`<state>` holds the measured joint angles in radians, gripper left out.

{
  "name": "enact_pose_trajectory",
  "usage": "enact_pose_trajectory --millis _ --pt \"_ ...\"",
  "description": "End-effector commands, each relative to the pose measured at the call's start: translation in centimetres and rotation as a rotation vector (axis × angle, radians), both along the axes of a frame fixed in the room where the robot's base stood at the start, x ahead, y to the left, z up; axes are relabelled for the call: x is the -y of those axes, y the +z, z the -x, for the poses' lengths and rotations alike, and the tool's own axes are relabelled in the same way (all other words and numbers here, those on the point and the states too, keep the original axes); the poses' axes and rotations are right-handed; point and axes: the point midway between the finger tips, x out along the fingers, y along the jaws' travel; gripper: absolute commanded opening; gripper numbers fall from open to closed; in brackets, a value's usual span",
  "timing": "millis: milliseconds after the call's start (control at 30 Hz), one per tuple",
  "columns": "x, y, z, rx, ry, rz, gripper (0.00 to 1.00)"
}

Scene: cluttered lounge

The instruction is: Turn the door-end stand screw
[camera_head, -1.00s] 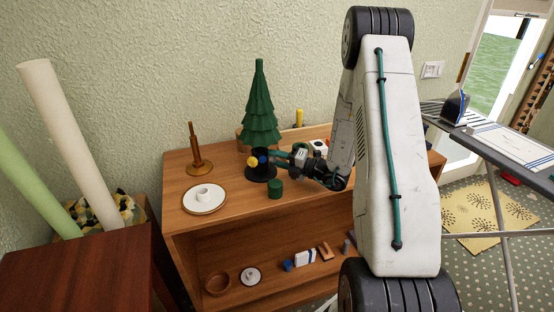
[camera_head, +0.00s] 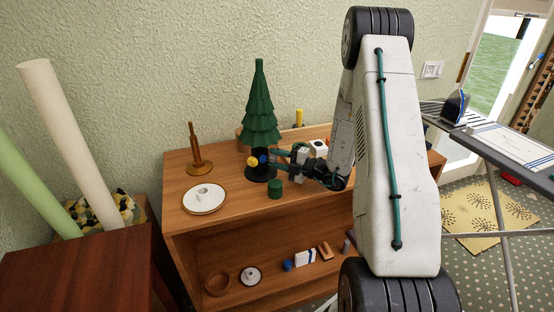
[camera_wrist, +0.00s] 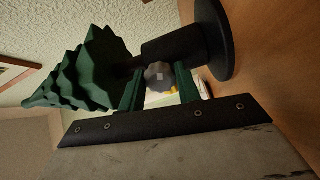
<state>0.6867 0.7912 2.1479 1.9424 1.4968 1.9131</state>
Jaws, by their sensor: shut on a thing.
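The green tree (camera_head: 259,112) stands upright in a black stand (camera_head: 261,174) on the wooden cabinet's top. The stand's yellow screw (camera_head: 252,161) and blue screw (camera_head: 263,158) show in the head view. In the wrist view, the tree (camera_wrist: 85,75) and stand (camera_wrist: 172,47) lie sideways, and a grey screw head (camera_wrist: 158,75) shows between my fingers. My gripper (camera_head: 279,156) reaches the stand from the right, the door's side. It is shut on this grey screw, which the head view hides. A bit of yellow shows behind it in the wrist view.
A dark green cylinder (camera_head: 275,188) stands close in front of the stand. A white plate (camera_head: 205,200) and a brown wooden post (camera_head: 196,150) are to the left. A white dotted cube (camera_head: 318,148) and a yellow object (camera_head: 299,118) are behind my wrist.

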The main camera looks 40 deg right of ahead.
Motion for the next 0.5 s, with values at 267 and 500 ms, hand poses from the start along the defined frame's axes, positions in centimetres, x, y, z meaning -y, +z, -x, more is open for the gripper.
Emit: enact_pose_trajectory --millis 267,500 --pt "-0.02 -0.10 0.07 -0.002 -0.001 0.000 0.53" --pt "0.00 -0.05 0.03 -0.001 0.000 0.000 0.55"
